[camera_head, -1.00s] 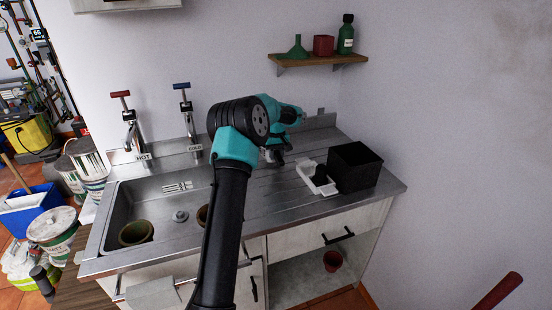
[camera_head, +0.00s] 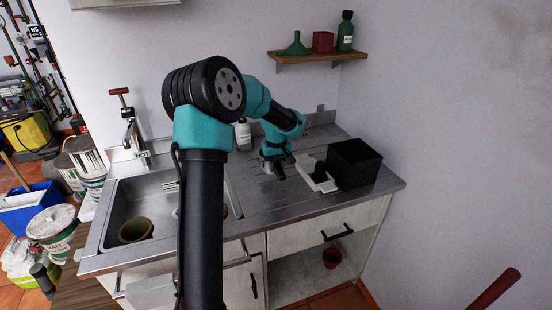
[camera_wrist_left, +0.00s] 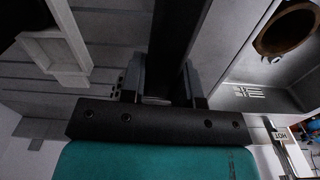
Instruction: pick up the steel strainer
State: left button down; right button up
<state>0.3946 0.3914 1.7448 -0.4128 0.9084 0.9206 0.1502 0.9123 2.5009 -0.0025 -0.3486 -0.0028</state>
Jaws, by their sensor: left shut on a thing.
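My left gripper (camera_head: 277,169) is low over the ribbed drainboard of the steel counter, just left of the white tray. In the left wrist view its two fingers (camera_wrist_left: 160,82) stand on either side of a dark, long thing (camera_wrist_left: 178,35). It is shut on this thing, which I cannot identify. I cannot make out a separate steel strainer for sure. A small round grey fitting (camera_wrist_left: 274,58) lies on the sink floor in the left wrist view; whether it is the strainer or the drain, I cannot tell. My arm hides that spot in the head view. My right gripper is not in view.
A white tray (camera_head: 325,186) with a dark item and a black box (camera_head: 372,158) stand right of the gripper. The sink (camera_head: 116,205) holds a brownish pot (camera_head: 136,231). A red-handled tap (camera_head: 128,122) and a white bottle (camera_head: 243,135) stand behind. A shelf (camera_head: 320,56) hangs above.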

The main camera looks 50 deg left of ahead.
pick_arm(q)
jog(key=shift+s+d+r, duration=0.15)
jog(key=shift+s+d, duration=0.85)
jog(key=shift+d, duration=0.1)
jog(key=shift+a, duration=0.1)
